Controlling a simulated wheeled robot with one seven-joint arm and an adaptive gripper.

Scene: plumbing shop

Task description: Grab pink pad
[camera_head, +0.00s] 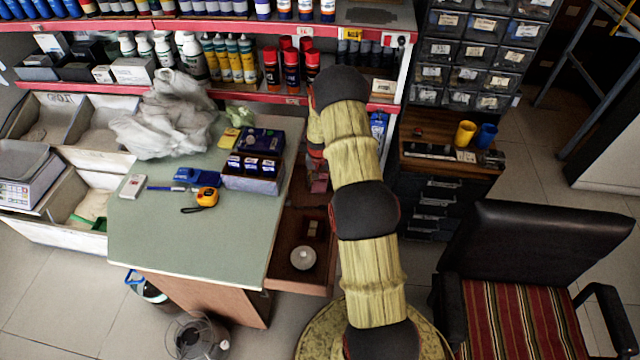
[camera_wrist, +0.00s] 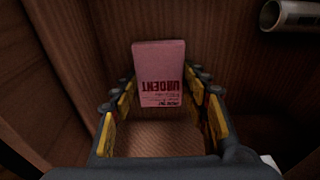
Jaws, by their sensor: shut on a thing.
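The pink pad (camera_wrist: 159,70) stands upright in the wrist view, its dark red "URGENT" print upside down. My gripper (camera_wrist: 160,92) has its dark fingers with yellow inner pads on either side of the pad, shut on it. The pad is within a brown wooden drawer (camera_wrist: 75,40). In the head view my arm reaches over the right side of the green-topped desk, and the arm mostly hides the gripper. A pinkish patch (camera_head: 318,184) shows beside the arm, over the open drawer.
A metal cylinder (camera_wrist: 292,15) lies at the upper right of the wrist view. The open drawer (camera_head: 311,262) holds a round whitish item (camera_head: 303,257). The green desk (camera_head: 150,235) bears a tape measure (camera_head: 207,197) and blue boxes. A black chair (camera_head: 545,250) stands at right.

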